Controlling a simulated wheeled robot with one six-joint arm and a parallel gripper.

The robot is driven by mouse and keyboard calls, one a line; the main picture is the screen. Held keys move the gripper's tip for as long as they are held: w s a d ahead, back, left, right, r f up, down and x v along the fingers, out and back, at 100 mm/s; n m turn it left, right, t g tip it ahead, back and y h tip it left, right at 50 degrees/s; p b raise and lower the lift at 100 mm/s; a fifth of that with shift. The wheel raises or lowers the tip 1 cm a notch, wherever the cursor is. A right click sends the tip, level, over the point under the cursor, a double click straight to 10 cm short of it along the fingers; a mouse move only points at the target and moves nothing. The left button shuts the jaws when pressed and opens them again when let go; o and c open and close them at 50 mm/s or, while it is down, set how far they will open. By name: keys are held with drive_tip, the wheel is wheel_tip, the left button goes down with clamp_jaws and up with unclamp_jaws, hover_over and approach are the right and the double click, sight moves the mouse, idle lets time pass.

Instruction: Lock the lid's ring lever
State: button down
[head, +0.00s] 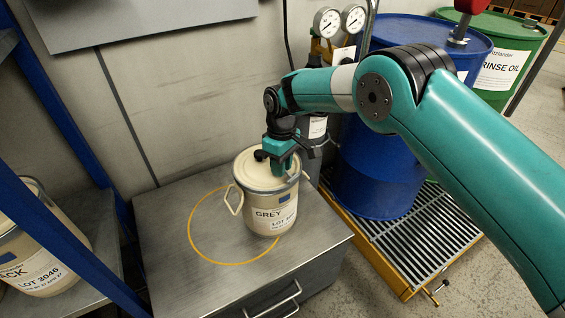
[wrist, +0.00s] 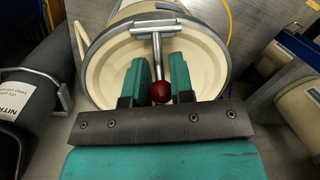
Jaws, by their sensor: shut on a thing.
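The cream pail (head: 268,205) labelled GREY stands upright on the metal cabinet top, over the right part of a yellow circle. Its lid (head: 258,170) is on and shows large in the wrist view (wrist: 112,62). A metal ring lever (wrist: 157,48) with a dark red knob (wrist: 159,91) lies over the lid there. My gripper (head: 282,160) is above the lid, its teal fingers (wrist: 158,75) on both sides of the lever near the knob, shut on it. In the head view my gripper hides the lever. I cannot tell whether the ring is locked.
A blue drum (head: 385,150) stands right of the cabinet (head: 180,215) on a yellow-edged grate (head: 425,245). Gas gauges (head: 328,22) and a cylinder are behind the pail. Another pail (head: 35,255) sits on the left rack. The cabinet top left of the pail is clear.

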idle(0.3)
drive_tip(key=c, duration=1.1)
unclamp_jaws()
drive_tip(key=shift+o, duration=0.2)
drive_tip(key=shift+r, duration=0.1)
wheel_tip(320, 180, up, 17)
drive_tip(key=w+p, duration=0.2)
drive_tip(key=p, duration=0.2)
drive_tip(key=shift+w, duration=0.3)
